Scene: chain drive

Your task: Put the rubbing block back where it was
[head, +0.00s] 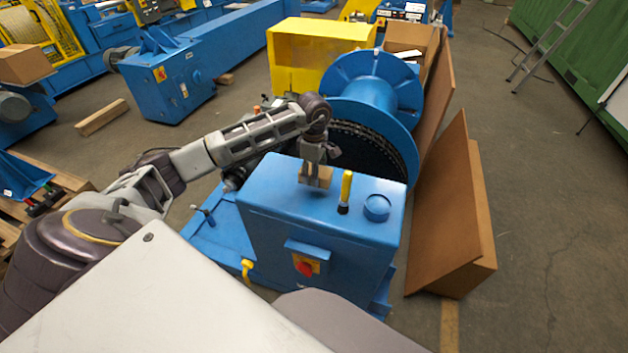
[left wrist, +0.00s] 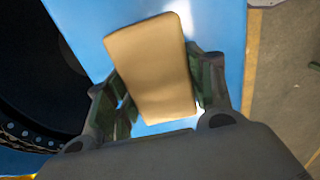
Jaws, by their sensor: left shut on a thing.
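The rubbing block is a tan, rounded rectangular block (left wrist: 152,70). In the left wrist view it sits between the two fingers of my left gripper (left wrist: 155,95), which is shut on it. In the head view the block (head: 316,181) is at the fingertips of my left gripper (head: 316,168), over the top of the blue cabinet (head: 275,185), near its back edge. I cannot tell whether the block touches the cabinet top. My right gripper is not in view.
A yellow-and-black handle (head: 345,190) stands upright on the cabinet top, just right of the block. A round blue knob (head: 377,207) is further right. The large blue drum with a chain (head: 372,95) is behind. Brown boards (head: 455,210) lean at the right.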

